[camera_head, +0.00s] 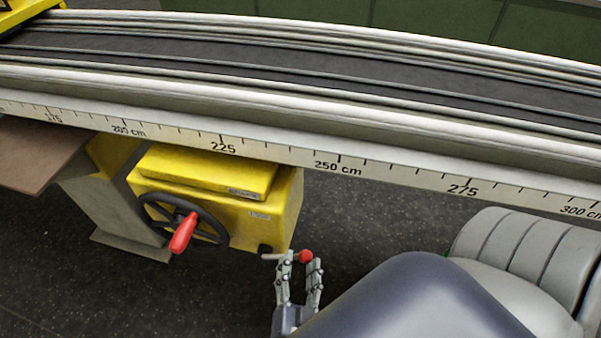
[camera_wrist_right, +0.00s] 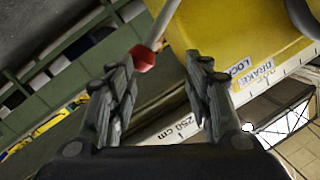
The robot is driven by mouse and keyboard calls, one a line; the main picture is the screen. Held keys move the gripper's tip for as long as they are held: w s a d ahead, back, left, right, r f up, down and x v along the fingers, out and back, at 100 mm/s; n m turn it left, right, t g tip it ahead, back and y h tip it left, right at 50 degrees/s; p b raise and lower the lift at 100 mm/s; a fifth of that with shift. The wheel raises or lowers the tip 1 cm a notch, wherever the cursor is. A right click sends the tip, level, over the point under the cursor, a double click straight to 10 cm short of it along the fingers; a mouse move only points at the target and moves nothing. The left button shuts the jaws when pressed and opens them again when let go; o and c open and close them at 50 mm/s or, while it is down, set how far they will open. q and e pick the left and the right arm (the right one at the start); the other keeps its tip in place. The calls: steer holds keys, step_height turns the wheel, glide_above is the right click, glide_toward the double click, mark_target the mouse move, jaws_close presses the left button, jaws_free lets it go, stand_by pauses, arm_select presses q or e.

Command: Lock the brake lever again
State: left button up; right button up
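The brake lever is a thin grey rod with a red knob (camera_head: 305,257), sticking out to the right from the yellow box (camera_head: 285,205). My right gripper (camera_head: 300,264) is open, with its fingertips at the knob. In the right wrist view, the knob (camera_wrist_right: 144,58) shows between the open fingertips (camera_wrist_right: 160,62), closer to the left finger; I cannot tell whether it touches. A label reading LOCK and BRAKE (camera_wrist_right: 252,75) is on the yellow box in that view. My left gripper is not in view.
A black handwheel (camera_head: 210,222) with a red handle (camera_head: 184,232) is on the box's front. A long rail with a centimetre scale (camera_head: 338,164) runs above the box. A brown board (camera_head: 40,160) is at left. Dark floor lies below.

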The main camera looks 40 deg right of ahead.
steer(key=shift+v, duration=1.65)
